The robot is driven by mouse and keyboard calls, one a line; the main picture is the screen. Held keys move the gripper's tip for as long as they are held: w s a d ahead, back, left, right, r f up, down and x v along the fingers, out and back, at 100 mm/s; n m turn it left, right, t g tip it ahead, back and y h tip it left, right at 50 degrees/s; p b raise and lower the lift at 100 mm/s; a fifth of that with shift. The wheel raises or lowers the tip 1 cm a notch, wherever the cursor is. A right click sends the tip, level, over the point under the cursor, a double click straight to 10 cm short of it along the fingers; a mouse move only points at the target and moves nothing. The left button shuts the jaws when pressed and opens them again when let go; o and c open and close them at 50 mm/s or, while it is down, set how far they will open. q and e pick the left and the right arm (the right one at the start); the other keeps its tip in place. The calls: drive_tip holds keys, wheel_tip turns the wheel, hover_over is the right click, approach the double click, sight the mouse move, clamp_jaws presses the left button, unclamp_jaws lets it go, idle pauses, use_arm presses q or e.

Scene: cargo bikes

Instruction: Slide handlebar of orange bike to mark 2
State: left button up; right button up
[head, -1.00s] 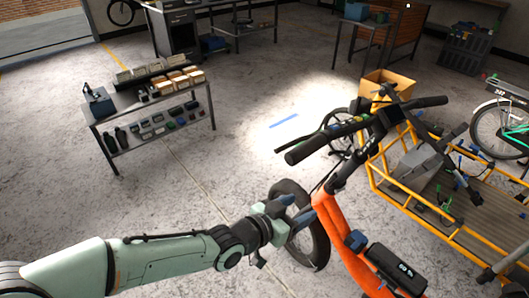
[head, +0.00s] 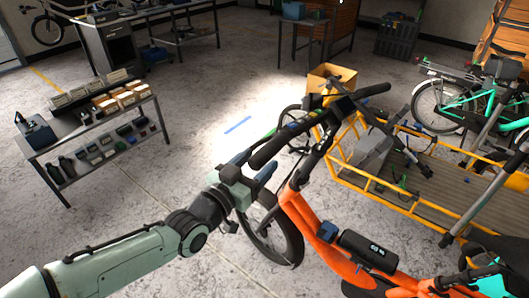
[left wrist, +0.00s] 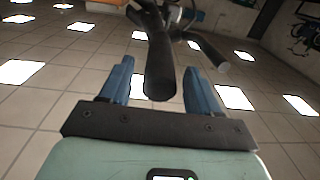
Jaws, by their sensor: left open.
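The orange bike (head: 310,225) stands right of centre in the head view, its dark handlebar (head: 345,104) across the top of its stem. My left gripper (head: 250,168) is open at the near left grip (head: 275,148) of the handlebar. In the left wrist view the end of a dark grip (left wrist: 160,75) lies between the blue fingers of the left gripper (left wrist: 160,88), with gaps on both sides. No mark 2 can be read. A pale green and dark part at the lower right corner may be my right gripper; its jaws are unclear.
A yellow cargo frame (head: 352,182) with a wooden deck and an orange box (head: 332,75) are beyond the handlebar. A metal shelf cart (head: 92,128) stands at left. A teal bike (head: 440,100) is at right. Open floor lies left of the orange bike.

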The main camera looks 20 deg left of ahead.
sight(265, 155)
use_arm(q)
drive_tip(key=shift+x, duration=1.8)
use_arm(e)
drive_tip(key=shift+r, duration=0.3)
use_arm(q)
clamp_jaws()
drive_tip(key=shift+a+f+b, duration=0.1)
drive_tip(key=shift+f+b, duration=0.45)
drive_tip(key=shift+f, duration=0.15)
drive_tip(key=f+b, duration=0.1)
drive_tip(key=b, duration=0.1)
drive_tip(key=a+f+b, duration=0.1)
drive_tip(key=f+b, duration=0.2)
drive_tip(key=b, duration=0.1)
drive_tip(key=shift+w+a+f, duration=0.3)
drive_tip(key=shift+w+f, duration=0.05)
use_arm(e)
wheel_tip(265, 155, down, 6)
drive_tip(key=w+t, duration=0.1)
drive_tip(key=w, duration=0.1)
drive_tip(key=shift+w+a, duration=0.25)
drive_tip(key=shift+a, duration=0.2)
